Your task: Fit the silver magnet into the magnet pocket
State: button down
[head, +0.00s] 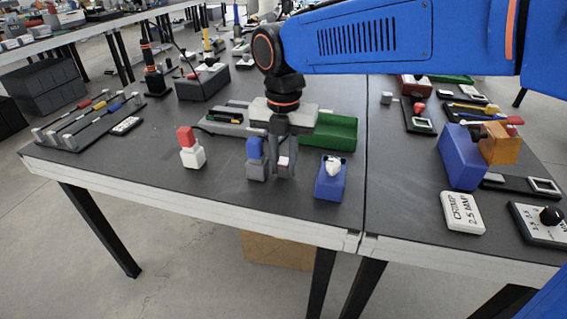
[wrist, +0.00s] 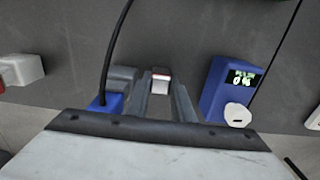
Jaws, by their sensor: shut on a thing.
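My gripper (head: 284,170) points down over the front part of the dark table. It is shut on a small silver-white block with a red band, which looks like the silver magnet (head: 284,162). In the wrist view the magnet (wrist: 160,84) sits between the two grey fingers of my gripper (wrist: 162,95). I cannot tell whether its underside touches the table. I cannot make out the magnet pocket for certain in either view.
A blue-and-grey block (head: 256,170) stands close at the gripper's left, and a blue meter with a white knob (head: 330,180) at its right. A red-and-white block (head: 191,148) stands further left. A green tray (head: 335,132) lies behind. The table's front edge (head: 200,205) is near.

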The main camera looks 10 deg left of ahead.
jog(key=shift+f, duration=0.15)
jog(key=c, duration=1.8)
grip_release()
